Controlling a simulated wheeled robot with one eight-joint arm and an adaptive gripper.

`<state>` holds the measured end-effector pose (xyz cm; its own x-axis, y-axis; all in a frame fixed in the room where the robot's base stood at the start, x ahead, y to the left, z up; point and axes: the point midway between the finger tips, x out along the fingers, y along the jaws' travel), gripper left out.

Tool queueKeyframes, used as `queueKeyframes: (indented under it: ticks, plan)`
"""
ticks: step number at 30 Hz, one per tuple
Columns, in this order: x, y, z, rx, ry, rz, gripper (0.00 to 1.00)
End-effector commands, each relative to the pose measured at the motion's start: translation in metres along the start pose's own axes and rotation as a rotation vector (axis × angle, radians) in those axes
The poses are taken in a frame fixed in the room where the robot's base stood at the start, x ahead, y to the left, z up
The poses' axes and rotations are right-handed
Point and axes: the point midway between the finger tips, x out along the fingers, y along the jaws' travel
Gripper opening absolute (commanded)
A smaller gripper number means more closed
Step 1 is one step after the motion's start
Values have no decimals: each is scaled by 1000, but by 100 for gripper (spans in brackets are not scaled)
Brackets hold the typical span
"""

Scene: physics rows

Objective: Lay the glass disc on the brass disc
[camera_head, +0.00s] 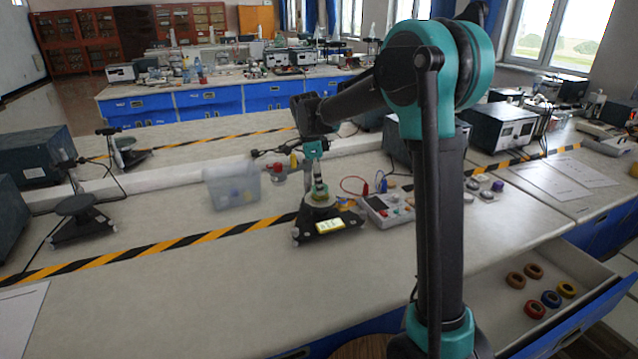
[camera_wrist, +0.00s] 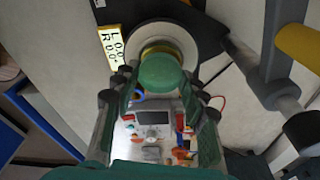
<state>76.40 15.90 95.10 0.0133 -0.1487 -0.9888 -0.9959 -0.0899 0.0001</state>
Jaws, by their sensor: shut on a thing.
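A green disc (camera_wrist: 160,76), which I take for the glass disc, is between my gripper's (camera_wrist: 160,86) fingers in the wrist view. My gripper is shut on it. A yellowish rim (camera_wrist: 157,47), apparently the brass disc, shows partly behind it on the pale round plate (camera_wrist: 182,35) of a black instrument. The green disc hides much of it, and I cannot tell whether the two discs touch. In the head view, my gripper (camera_head: 319,188) is low over the instrument (camera_head: 330,226), with a greenish-yellow disc (camera_head: 320,198) at its tips.
The instrument's lit display (camera_head: 329,225) faces front. A control box (camera_head: 387,209) with leads stands close on the right. A clear plastic bin (camera_head: 232,188) is on the left. An open drawer (camera_head: 490,318) at lower right holds several coloured rings.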

Motion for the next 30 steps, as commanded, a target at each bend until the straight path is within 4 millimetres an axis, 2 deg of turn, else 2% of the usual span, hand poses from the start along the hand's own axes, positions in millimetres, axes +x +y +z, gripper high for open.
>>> queueKeyframes:
  ticks: [30]
  plan:
    - [6,0,1,0,0,0,13]
